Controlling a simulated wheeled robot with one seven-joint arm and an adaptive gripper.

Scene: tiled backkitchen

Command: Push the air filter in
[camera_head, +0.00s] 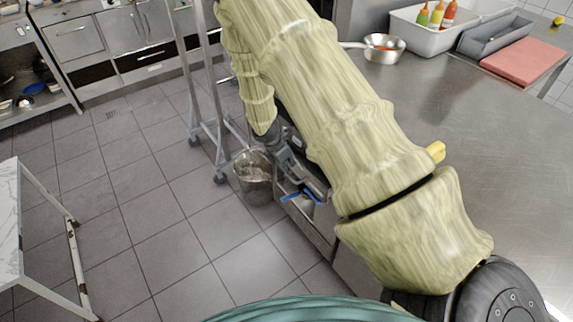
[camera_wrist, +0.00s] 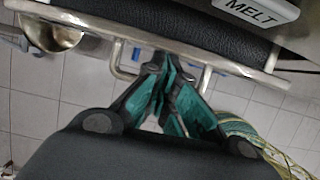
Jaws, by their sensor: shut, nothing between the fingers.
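My gripper (camera_wrist: 160,70) is shut and empty, its teal-padded fingers together. In the wrist view the fingertips are at the light metal edge (camera_wrist: 90,33) of a dark panel (camera_wrist: 150,12), between two bent metal handles (camera_wrist: 122,66). I cannot tell whether they touch it. The panel looks like the air filter, but most of it is cut off by the top of the view. In the head view my gripper (camera_head: 303,180) is low beside the steel counter's front, partly hidden by my arm. The filter cannot be made out clearly there.
A metal bucket (camera_head: 254,178) stands on the tiled floor left of my gripper, close to a wheeled steel rack (camera_head: 212,130). The steel counter (camera_head: 490,135) holds a pan (camera_head: 383,55) and a white bin (camera_head: 420,35).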

